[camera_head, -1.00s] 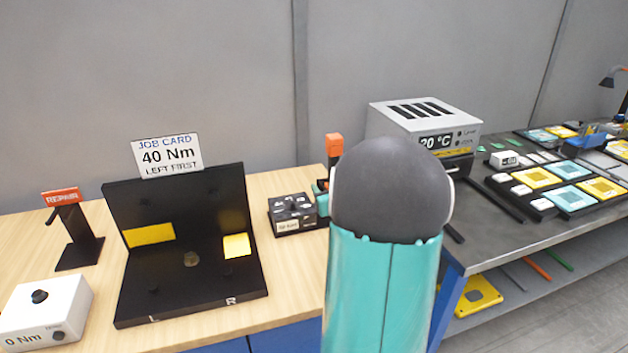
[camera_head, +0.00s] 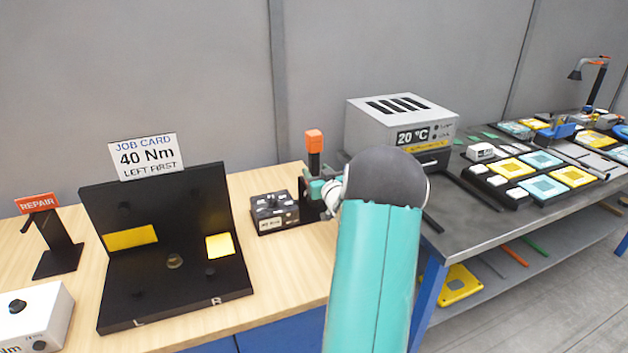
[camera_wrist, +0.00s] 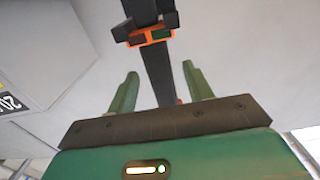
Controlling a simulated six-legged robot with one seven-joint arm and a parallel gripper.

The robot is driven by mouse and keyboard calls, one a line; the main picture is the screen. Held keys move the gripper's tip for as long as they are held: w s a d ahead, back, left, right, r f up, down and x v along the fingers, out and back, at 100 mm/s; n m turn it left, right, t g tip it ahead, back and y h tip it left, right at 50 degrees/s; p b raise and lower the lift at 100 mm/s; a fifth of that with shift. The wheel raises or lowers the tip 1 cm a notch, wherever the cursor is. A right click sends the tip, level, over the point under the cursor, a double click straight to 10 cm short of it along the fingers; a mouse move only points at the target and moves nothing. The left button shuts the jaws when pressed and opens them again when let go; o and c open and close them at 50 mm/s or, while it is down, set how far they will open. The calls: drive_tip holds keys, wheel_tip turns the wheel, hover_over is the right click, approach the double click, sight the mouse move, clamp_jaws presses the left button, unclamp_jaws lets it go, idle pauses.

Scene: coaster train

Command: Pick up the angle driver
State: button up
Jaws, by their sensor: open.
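An upright black tool with an orange top block, which I take to be the angle driver (camera_head: 314,142), stands at the right end of the wooden bench. My gripper (camera_head: 316,188) is beside its lower part, mostly hidden behind my arm in the head view. In the wrist view my gripper (camera_wrist: 160,72) is open, with two green fingers apart. A long dark bar (camera_wrist: 156,70), apparently the driver, runs between the fingers in the picture. An orange-edged dark piece (camera_wrist: 151,37) sits across it beyond the fingertips. I cannot tell whether the fingers touch the bar.
A small black box (camera_head: 274,212) stands just left of the driver. The black job-card fixture (camera_head: 165,285) and REPAIR stand (camera_head: 58,250) are further left. A grey heater-like box (camera_head: 402,125) reading 20 °C and a metal table (camera_head: 480,222) with trays are on the right.

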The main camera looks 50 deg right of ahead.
sight(312, 166)
drive_tip(key=x, duration=0.4)
drive_tip(key=shift+w, duration=0.15)
drive_tip(key=shift+r, duration=0.1)
clamp_jaws()
idle(0.7)
idle(0.3)
drive_tip(key=shift+r, duration=0.2)
